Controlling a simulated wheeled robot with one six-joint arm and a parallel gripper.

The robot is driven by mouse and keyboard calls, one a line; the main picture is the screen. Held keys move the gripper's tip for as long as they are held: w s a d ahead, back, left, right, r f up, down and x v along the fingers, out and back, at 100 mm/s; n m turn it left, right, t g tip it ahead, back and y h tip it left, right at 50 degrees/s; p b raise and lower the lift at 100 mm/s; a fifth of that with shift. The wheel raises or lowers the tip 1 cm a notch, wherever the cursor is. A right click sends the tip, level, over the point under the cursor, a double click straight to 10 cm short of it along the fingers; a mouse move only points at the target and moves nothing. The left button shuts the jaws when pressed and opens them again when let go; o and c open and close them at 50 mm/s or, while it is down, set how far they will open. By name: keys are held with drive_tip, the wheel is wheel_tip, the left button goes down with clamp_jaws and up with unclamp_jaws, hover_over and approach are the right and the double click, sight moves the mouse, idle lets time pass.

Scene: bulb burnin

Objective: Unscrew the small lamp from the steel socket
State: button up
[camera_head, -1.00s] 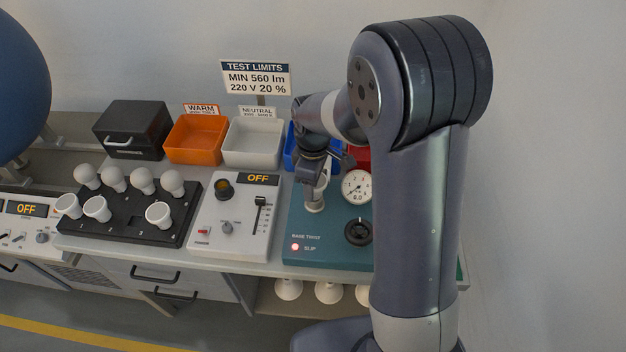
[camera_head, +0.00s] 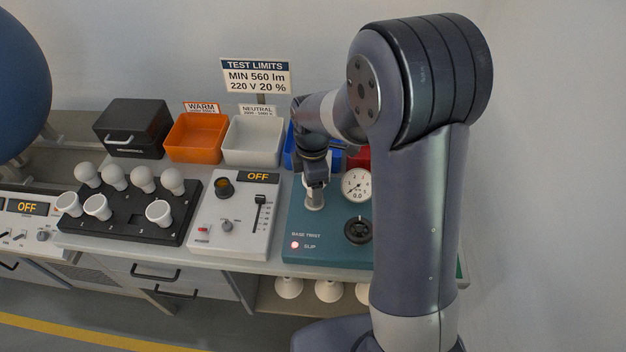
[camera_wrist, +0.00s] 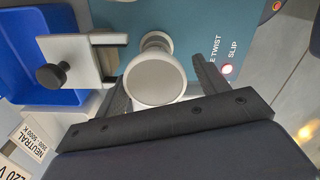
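The small lamp (camera_wrist: 154,80) shows in the wrist view as a round grey face with a pale rim, seen end-on above the teal base-twist panel (camera_wrist: 190,20). In the head view my gripper (camera_head: 314,182) is over the steel socket (camera_head: 314,201) on that panel and hides most of the lamp. In the wrist view my gripper (camera_wrist: 160,85) has its two dark fingers apart, one on each side of the lamp. A gap shows on the right; the left finger is very close, and contact cannot be told.
A dial gauge (camera_head: 357,185) and a black knob (camera_head: 358,230) stand right of the socket. The red SLIP light (camera_head: 295,245) is lit. A blue bin (camera_wrist: 35,60) and a grey clamp-like fitting with a black knob (camera_wrist: 52,76) are close by in the wrist view.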

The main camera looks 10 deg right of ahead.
drive_tip(key=shift+w, duration=0.1)
drive_tip(key=m, duration=0.5)
drive_tip(key=shift+w, duration=0.15)
drive_tip(key=m, duration=0.6)
drive_tip(key=shift+w+d+r+m, duration=0.1)
drive_tip(key=shift+m, duration=0.3)
drive_tip(key=m, duration=0.5)
drive_tip(key=shift+w+d, duration=0.1)
drive_tip(key=m, duration=0.6)
drive_tip(key=shift+w, duration=0.15)
drive_tip(key=shift+c, duration=0.6)
